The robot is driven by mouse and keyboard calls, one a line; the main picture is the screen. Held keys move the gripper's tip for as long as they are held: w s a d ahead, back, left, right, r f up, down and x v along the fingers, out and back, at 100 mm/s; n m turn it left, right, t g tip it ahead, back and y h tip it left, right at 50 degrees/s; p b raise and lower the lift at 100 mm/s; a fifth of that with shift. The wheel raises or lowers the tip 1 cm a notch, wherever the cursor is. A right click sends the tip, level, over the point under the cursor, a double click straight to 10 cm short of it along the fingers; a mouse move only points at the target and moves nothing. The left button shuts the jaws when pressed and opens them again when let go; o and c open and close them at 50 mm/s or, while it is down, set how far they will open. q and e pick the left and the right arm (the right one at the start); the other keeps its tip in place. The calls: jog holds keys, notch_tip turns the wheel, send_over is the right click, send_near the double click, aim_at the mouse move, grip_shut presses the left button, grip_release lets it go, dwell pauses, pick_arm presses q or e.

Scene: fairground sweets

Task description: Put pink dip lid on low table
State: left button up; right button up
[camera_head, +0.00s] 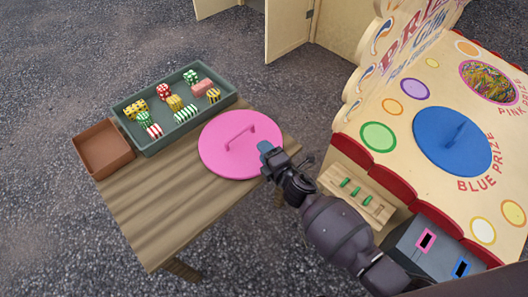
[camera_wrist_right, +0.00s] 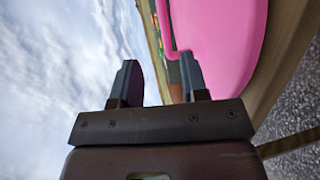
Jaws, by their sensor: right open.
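The pink dip lid (camera_head: 225,158), a round disc with a thin bar handle, lies flat on the wooden low table (camera_head: 165,205), at its far right part. My right gripper (camera_head: 272,155) is at the lid's right edge, apart from the handle. In the right wrist view my right gripper (camera_wrist_right: 160,78) has its two fingers spread with nothing held between them. The lid (camera_wrist_right: 225,45) fills the upper right there, close beside one finger; I cannot tell whether they touch. My left gripper is not in view.
A green tray (camera_head: 150,148) of striped and dotted sweets and an empty brown box (camera_head: 103,150) stand on the table's far left side. The prize stall (camera_head: 400,112) with a blue lid (camera_head: 452,140) is at right. The table's near part is clear.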

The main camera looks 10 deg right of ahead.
jog(key=shift+s+d, duration=0.1)
jog(key=shift+s, duration=0.1)
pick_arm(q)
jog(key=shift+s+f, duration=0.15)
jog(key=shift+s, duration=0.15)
pick_arm(e)
jog(key=shift+f, duration=0.1)
jog(key=shift+s+d+m, duration=0.25)
jog(key=shift+s+m, duration=0.05)
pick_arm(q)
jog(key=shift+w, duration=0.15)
pick_arm(e)
jog(key=s+d+m+g+h, duration=0.1)
jog(key=s+d+m+h, duration=0.1)
jog(key=s+d+m, duration=0.4)
jog(key=s+d+r+m+g+h, duration=0.1)
jog(key=s+d+m, duration=0.5)
jog(key=s, duration=1.1)
jog(key=s+d+r+m+g+h, duration=0.1)
jog(key=s+d+m+g+h, duration=0.2)
jog(key=s, duration=0.9)
jog(key=d+m, duration=0.3)
jog(key=m, duration=0.2)
jog(key=shift+d+m, duration=0.15)
jog(key=shift+m, duration=0.25)
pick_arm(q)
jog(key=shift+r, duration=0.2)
pick_arm(e)
jog(key=shift+w, duration=0.1)
